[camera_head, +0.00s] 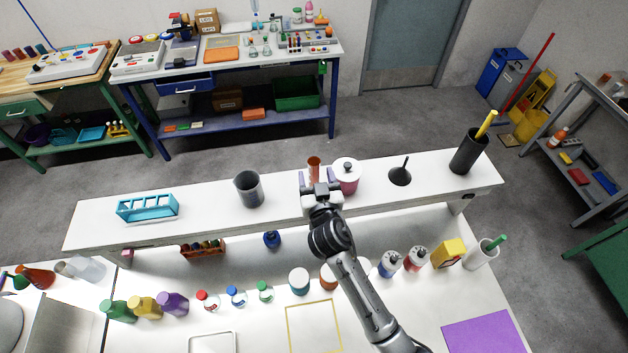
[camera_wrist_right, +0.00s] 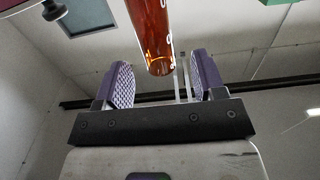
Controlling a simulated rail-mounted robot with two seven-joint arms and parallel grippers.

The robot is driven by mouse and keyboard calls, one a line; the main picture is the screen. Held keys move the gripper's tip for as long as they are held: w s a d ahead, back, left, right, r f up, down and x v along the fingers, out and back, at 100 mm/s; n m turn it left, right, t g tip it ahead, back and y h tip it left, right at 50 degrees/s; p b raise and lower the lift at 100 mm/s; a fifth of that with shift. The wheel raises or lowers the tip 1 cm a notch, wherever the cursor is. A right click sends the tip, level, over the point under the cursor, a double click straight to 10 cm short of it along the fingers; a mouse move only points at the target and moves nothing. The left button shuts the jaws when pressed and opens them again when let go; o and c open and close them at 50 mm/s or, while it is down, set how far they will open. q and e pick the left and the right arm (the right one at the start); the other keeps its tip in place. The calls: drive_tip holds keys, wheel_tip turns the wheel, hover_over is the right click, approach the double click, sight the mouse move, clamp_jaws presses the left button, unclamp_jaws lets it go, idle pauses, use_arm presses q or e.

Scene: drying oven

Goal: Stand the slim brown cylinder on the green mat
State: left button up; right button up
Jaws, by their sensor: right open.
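The slim brown cylinder (camera_head: 313,164) shows at the back shelf, just behind my right gripper (camera_head: 318,178), which hides its lower part. In the right wrist view the cylinder (camera_wrist_right: 151,35) is glossy amber-brown with pale markings. One end appears just beyond the gap between the fingers of my right gripper (camera_wrist_right: 164,80). The fingers are wide apart, with nothing clamped between them. I cannot make out a green mat in either view. My left gripper is not in view.
On the white shelf (camera_head: 215,214), a pink-and-white lidded jar (camera_head: 348,184) stands close right of the cylinder. A grey cup (camera_head: 248,190) stands to the left, and a dark flask (camera_head: 400,176) farther right. Several bottles line the bench below. A purple mat (camera_head: 484,335) lies lower right.

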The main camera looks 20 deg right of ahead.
sight(313, 162)
drive_tip(key=shift+w+d+p, duration=0.25)
drive_tip(key=shift+w+p, duration=0.2)
drive_tip(key=shift+w, duration=0.65)
drive_tip(key=shift+w+d+p, duration=0.25)
drive_tip(key=shift+w+p, duration=0.15)
drive_tip(key=shift+w, duration=0.7)
drive_tip(key=shift+w+d+f, duration=0.1)
drive_tip(key=shift+w, duration=0.5)
drive_tip(key=shift+c, duration=0.3)
drive_tip(key=c, duration=0.6)
clamp_jaws()
